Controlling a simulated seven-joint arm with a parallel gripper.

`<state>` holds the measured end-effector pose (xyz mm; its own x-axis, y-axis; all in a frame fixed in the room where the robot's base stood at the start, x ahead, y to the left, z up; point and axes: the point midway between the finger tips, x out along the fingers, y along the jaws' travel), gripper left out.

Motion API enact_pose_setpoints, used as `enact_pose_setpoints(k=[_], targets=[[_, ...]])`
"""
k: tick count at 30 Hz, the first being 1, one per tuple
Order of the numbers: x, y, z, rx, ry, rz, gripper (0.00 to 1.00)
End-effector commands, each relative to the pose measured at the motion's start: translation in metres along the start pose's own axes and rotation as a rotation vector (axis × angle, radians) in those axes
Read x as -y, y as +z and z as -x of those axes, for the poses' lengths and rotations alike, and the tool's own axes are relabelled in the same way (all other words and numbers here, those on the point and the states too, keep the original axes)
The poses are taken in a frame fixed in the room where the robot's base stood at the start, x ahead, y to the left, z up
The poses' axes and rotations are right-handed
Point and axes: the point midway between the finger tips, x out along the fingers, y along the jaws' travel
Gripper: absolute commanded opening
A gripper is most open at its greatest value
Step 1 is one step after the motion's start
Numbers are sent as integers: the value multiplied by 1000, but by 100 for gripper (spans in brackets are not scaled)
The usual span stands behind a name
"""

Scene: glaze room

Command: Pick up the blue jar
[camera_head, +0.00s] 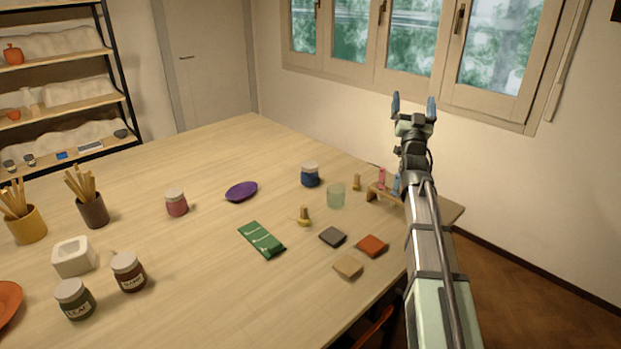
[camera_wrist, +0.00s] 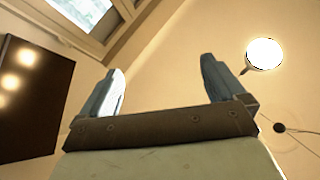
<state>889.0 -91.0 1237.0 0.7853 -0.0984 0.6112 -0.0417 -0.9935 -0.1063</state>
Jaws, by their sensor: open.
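The blue jar (camera_head: 310,175) has a pale lid and stands upright on the wooden table, right of the middle of the head view. My gripper (camera_head: 413,106) is raised in front of the windows, up and to the right of the jar and well apart from it. Its two blue fingers are spread with nothing between them. The wrist view also shows my gripper (camera_wrist: 161,92) open and empty, facing the upper wall and ceiling. The jar is not in the wrist view.
A green glass (camera_head: 336,195) stands close right of the jar, and a purple dish (camera_head: 241,191) lies to its left. A small wooden rack (camera_head: 384,194), a green packet (camera_head: 262,239) and several tiles are nearby.

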Motion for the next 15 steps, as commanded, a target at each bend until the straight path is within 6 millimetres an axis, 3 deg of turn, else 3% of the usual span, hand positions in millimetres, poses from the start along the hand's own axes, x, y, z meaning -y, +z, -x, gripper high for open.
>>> enact_pose_setpoints(k=[1,6,15], targets=[[24,6,-12,31,-21,15,97],[90,42,-41,212,-91,139,97],[162,125,-57,623,-281,446,97]])
